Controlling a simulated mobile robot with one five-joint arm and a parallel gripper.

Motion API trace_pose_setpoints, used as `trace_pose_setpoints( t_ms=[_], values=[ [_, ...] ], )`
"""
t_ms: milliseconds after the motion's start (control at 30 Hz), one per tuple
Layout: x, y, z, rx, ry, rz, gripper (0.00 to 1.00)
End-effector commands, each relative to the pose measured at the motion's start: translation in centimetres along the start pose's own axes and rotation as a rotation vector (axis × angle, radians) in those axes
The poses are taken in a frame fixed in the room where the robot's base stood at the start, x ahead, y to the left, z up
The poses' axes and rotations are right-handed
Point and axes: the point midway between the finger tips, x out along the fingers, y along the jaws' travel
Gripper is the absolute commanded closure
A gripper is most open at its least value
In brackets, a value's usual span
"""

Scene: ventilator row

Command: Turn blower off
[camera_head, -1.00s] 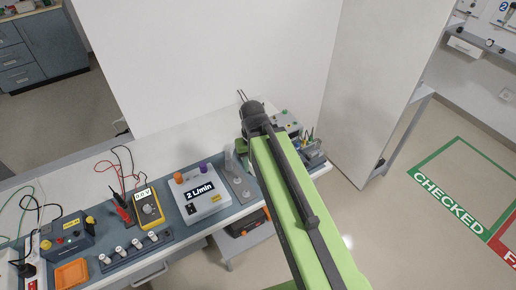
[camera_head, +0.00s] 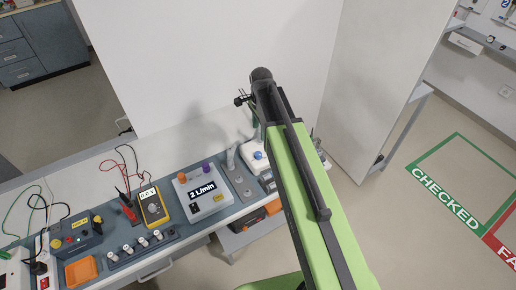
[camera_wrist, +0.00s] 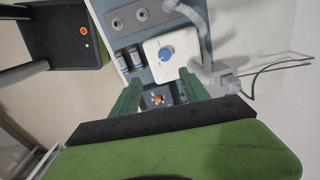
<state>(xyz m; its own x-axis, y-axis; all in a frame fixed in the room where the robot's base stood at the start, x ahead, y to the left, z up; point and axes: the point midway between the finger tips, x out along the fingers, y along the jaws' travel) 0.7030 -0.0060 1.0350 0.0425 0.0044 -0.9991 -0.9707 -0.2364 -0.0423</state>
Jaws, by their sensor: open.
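A white box with a round blue knob stands on the bench; I take it for the blower, though no label is readable. In the wrist view the box (camera_wrist: 153,45) and knob (camera_wrist: 166,53) lie just beyond my fingertips; a grey corrugated hose (camera_wrist: 194,18) runs beside it. In the head view the box (camera_head: 250,162) and knob (camera_head: 258,155) show left of my arm, which partly covers the box. My gripper (camera_wrist: 160,77) is open and empty, its two green fingers apart and pointing toward the box. I cannot tell any contact. Its fingertips are mostly hidden in the head view.
A flow unit reading 2 L/min (camera_head: 208,202), a yellow multimeter (camera_head: 152,209) and an orange tray (camera_head: 81,272) sit left along the bench. A black box with an orange button (camera_wrist: 75,35) is lower down. White panels rise behind and right.

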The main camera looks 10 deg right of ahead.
Motion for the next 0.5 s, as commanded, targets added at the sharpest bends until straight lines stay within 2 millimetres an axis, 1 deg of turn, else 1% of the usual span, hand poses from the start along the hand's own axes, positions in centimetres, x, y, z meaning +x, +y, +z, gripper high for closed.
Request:
trace_pose_setpoints(
  t_ms=[33,100,267,367,500],
  values=[
    [-0.5,-0.8,-0.2,0.061,0.000,-0.002,0.46],
    [-0.5,-1.2,-0.3,0.120,0.000,-0.003,0.46],
    [-0.2,-1.2,-0.3,0.142,0.000,-0.004,0.46],
    [0.4,-1.1,-0.2,0.141,0.000,-0.004,0.46],
    [2.2,-1.1,-0.2,0.140,0.000,-0.004,0.46]
  ],
)
